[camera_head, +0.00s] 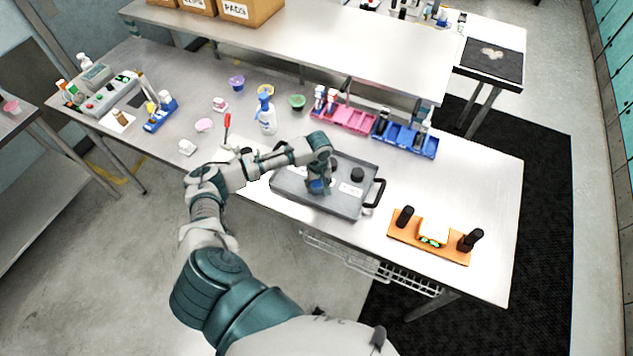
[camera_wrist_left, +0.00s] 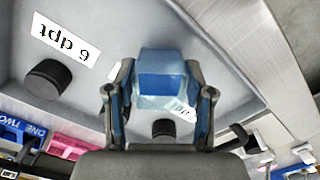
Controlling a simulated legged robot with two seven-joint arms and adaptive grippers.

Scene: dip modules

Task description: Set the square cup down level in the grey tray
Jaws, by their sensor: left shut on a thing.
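The grey tray (camera_head: 342,207) lies on the steel table with a black handle at its right end. The square cup (camera_wrist_left: 163,78), translucent blue, is between the fingers of my left gripper (camera_wrist_left: 155,88), which is shut on it. In the head view my left gripper (camera_head: 319,183) is over the tray, and the cup shows only as a small blue patch, mostly hidden by the gripper. I cannot tell whether the cup's base touches the tray floor. My right gripper is not in view.
A black round knob-like piece (camera_head: 358,174) and white labels, one reading "6 dpt" (camera_wrist_left: 66,40), are in the tray. An orange stand (camera_head: 405,232) is to its right. A spray bottle (camera_head: 266,115), pink rack (camera_head: 345,117) and blue rack (camera_head: 405,137) are behind it.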

